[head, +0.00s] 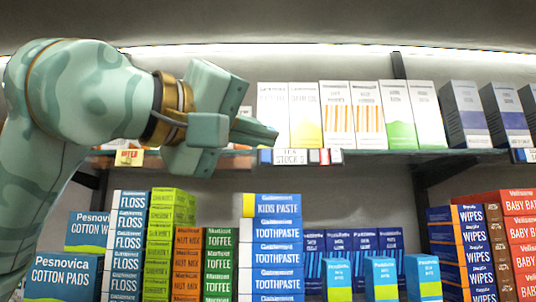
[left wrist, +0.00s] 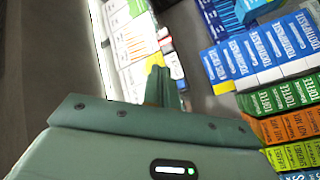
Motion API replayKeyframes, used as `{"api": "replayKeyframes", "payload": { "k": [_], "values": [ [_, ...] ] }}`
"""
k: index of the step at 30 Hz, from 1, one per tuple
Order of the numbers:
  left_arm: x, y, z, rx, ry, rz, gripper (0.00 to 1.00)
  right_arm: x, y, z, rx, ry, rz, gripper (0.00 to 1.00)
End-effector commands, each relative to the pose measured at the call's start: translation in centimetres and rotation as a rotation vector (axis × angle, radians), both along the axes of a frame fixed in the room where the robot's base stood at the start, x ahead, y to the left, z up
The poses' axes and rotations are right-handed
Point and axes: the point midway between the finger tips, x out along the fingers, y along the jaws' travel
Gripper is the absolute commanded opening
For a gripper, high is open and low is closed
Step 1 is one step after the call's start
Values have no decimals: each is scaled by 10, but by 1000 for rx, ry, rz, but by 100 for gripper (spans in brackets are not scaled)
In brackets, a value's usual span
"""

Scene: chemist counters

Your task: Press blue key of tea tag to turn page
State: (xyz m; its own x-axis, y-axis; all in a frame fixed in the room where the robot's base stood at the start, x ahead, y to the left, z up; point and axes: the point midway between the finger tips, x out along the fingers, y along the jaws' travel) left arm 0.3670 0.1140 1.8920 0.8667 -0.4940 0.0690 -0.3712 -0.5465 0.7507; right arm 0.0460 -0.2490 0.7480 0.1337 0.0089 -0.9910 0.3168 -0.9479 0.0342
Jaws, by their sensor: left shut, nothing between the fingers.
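The tea tag (head: 290,157), a white label reading TEA STOCK, sits on the front edge of the upper shelf in the head view. Its blue key (head: 265,156) is at the label's left end, and a red key (head: 324,156) is at its right. My left gripper (head: 272,137) is shut and empty, its fingertips just above the blue key in the picture; I cannot tell whether they touch. My right gripper is not in view.
White boxes (head: 368,115) line the upper shelf just behind the tag. Toothpaste boxes (head: 277,233) are stacked below it, with floss boxes (head: 128,245) to the left. Another tag (head: 129,157) hangs at the shelf edge further left. The space in front of the shelf looks free.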

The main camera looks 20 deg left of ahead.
Motion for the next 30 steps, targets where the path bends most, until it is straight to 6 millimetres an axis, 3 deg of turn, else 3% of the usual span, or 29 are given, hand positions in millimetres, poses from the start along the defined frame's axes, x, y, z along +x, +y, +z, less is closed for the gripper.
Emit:
{"api": "replayKeyframes", "payload": {
  "k": [6,12,30],
  "values": [
    [31,9,0,-3,3,0,0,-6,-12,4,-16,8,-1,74],
    [50,15,1,-1,2,2,0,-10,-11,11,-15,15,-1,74],
    [57,17,0,-1,0,1,0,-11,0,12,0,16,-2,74]
  ]
}}
